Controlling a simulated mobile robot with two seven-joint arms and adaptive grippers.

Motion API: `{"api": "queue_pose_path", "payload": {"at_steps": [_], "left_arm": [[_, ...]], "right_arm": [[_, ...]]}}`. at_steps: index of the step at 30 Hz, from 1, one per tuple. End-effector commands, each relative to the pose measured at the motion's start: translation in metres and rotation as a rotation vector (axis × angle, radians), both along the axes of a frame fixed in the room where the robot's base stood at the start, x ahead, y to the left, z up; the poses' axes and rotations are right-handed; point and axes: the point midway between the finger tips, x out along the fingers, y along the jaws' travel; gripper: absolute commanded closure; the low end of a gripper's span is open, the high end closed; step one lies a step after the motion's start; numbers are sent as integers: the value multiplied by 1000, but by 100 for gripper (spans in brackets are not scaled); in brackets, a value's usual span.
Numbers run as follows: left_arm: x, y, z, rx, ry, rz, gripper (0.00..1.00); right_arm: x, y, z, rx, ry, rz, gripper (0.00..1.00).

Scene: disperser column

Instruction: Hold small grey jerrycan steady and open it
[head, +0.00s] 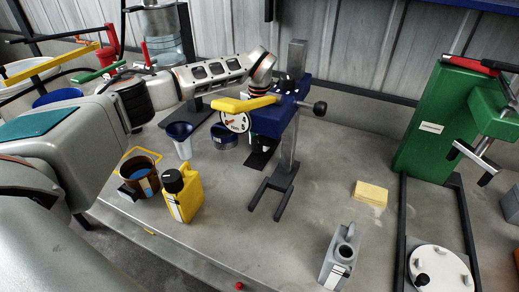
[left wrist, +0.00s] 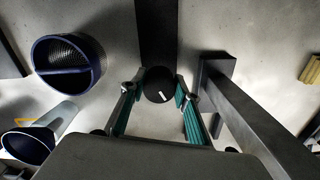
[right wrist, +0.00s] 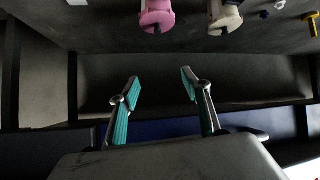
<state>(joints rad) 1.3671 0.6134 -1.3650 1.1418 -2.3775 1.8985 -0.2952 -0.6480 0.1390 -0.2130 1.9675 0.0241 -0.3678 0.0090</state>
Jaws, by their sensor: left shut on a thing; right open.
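The small grey jerrycan (head: 334,268) stands upright at the front right of the bench in the head view. Its mouth shows as a ring with a dark centre and no cap on it. My left gripper (left wrist: 160,84) is shut on a black round cap (left wrist: 158,88) with a small white mark, above a dark strip of the stand's base. In the head view that gripper is largely hidden behind the blue disperser (head: 272,121), well away from the jerrycan. My right gripper (right wrist: 161,86) is open and empty in the right wrist view. It is not seen in the head view.
A yellow jerrycan (head: 188,197) with a black cap, a brown pot (head: 138,172) and a blue-rimmed cup (head: 181,143) stand left. A yellow block (head: 370,193) lies right. A green machine (head: 437,125) stands behind a white round plate (head: 440,270). The bench between disperser and grey jerrycan is clear.

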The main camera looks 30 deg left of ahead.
Motion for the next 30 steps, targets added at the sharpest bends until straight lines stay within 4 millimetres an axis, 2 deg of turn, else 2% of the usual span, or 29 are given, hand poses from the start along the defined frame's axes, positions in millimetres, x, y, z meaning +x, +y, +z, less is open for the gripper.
{"api": "queue_pose_path", "payload": {"at_steps": [9, 21, 22, 23, 30], "left_arm": [[0, 0, -40, -1, 1, 0, 78], [-1, 0, -44, 0, 1, 0, 78], [0, 0, -43, 0, 1, 0, 62], [0, 0, -43, 0, 1, 0, 54], [0, 0, -43, 0, 1, 0, 52]], "right_arm": [[-2, 0, -6, -1, 6, 0, 52], [-3, -1, -9, -2, 12, 0, 52], [-3, -1, -9, -3, 12, 0, 52], [-3, -1, -9, -3, 12, 0, 52], [-2, -1, -7, -1, 8, -1, 52]]}}
